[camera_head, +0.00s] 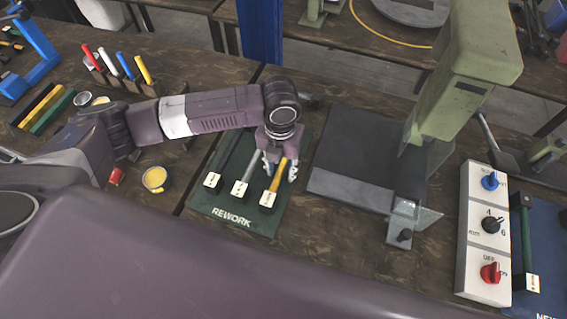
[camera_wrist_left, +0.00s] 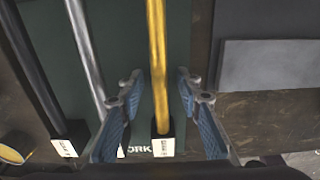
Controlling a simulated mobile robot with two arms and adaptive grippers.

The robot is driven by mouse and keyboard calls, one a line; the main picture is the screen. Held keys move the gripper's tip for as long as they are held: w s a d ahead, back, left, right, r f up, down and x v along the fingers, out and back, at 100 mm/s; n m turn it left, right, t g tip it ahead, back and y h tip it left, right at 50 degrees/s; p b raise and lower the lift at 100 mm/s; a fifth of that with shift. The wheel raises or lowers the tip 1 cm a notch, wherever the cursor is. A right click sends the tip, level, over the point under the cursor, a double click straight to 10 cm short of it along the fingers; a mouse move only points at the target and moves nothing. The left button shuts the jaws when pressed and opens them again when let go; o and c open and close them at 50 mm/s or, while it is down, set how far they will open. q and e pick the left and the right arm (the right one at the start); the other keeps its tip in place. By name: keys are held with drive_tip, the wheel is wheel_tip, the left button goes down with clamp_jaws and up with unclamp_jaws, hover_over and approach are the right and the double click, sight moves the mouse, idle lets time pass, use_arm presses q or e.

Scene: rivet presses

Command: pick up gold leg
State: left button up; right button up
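The gold leg (camera_head: 277,177) lies on the green REWORK mat (camera_head: 222,209), the rightmost of three legs there, its black labelled end toward me. It also shows in the left wrist view (camera_wrist_left: 157,60), running between the two blue-padded fingers. My left gripper (camera_head: 279,168) is over the gold leg, with its fingers apart on either side of it; the left wrist view shows the open fingers (camera_wrist_left: 160,105) with gaps to the leg. A silver leg (camera_head: 248,167) and a dark leg (camera_head: 226,160) lie to its left. My right gripper is not in view.
A green press (camera_head: 462,65) with a dark base plate (camera_head: 350,160) stands right of the mat. A control box (camera_head: 484,235) with knobs is further right. A yellow cup (camera_head: 154,179) and a red piece (camera_head: 116,176) are left of the mat.

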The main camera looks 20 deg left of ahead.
use_arm(q)
clamp_jaws()
drive_tip(key=shift+r, duration=0.1)
